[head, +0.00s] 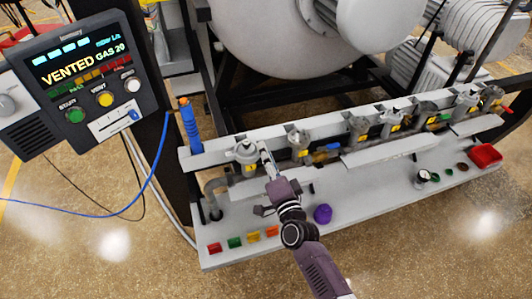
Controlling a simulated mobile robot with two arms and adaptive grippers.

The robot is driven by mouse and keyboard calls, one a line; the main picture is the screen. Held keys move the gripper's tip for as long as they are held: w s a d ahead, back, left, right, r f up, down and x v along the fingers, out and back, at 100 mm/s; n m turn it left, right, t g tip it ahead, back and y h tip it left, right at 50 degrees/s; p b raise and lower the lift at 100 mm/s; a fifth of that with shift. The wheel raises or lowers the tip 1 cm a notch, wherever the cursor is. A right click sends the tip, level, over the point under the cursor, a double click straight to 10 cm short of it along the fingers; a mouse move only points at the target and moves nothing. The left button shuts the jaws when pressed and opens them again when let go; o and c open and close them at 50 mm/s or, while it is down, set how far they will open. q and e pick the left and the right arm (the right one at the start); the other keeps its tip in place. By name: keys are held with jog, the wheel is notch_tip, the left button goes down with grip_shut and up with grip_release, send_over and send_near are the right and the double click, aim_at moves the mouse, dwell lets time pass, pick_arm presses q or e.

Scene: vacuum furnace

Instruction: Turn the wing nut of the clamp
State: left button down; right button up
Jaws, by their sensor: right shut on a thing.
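My right gripper (266,158) reaches up from the lower middle of the head view. Its fingertips are at the right side of the leftmost grey pipe fitting (244,154) on the rail. They are shut on a small part there, which fits the wing nut of the clamp. The fingers cover most of the wing nut and clamp, so their shape and turn angle cannot be made out. My left gripper is not in view.
A white shelf (365,205) runs below the rail, with several coloured blocks, a purple knob (322,214) and a red tray (485,156). More fittings line the rail to the right. A control panel (85,78) reading "VENTED" stands left, near a blue cable (155,165).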

jog(key=o, duration=1.2)
jog(key=shift+s, duration=0.1)
jog(key=v, duration=1.2)
